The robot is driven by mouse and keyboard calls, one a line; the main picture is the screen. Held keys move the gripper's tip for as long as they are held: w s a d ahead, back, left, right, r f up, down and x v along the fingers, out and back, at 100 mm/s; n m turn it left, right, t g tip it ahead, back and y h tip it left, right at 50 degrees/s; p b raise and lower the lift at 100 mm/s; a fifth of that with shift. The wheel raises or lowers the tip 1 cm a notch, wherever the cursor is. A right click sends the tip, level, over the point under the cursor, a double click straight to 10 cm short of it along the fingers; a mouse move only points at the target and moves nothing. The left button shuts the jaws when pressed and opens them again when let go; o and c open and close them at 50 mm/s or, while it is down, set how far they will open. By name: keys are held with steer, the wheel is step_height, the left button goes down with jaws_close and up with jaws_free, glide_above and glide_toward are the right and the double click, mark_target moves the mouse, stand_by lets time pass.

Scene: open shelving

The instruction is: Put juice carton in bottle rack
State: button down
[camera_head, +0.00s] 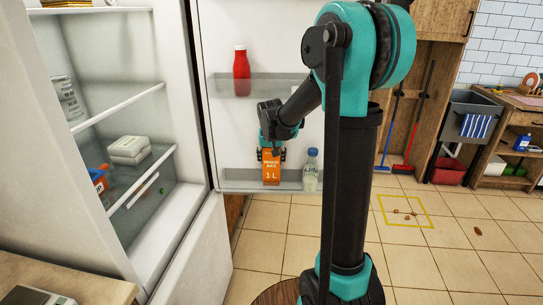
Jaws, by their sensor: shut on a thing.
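The orange juice carton (271,168), marked "1 L", is upright at the lower door shelf of the open fridge. My gripper (271,151) is shut on the top of the carton from above. The bottle rack (240,181) is the low clear-walled shelf on the inside of the fridge door. The carton shows in front of or within this rack; whether its base rests on the rack floor cannot be told. A clear bottle with a blue cap (311,170) stands in the rack to the right of the carton.
A red bottle (241,72) stands on the upper door shelf (275,84). Fridge shelves at left hold a white package (128,150) and an orange bottle (98,181). A red broom (408,150) and a grey bin (465,125) stand at right. The tiled floor (400,258) is mostly open.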

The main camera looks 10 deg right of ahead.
mark_target(272, 166)
steer(key=shift+f, duration=1.45)
steer(key=shift+w+f, duration=0.2)
steer(key=shift+f, duration=0.2)
steer(key=shift+f, duration=0.1)
steer(key=shift+c, duration=2.3)
jaws_free()
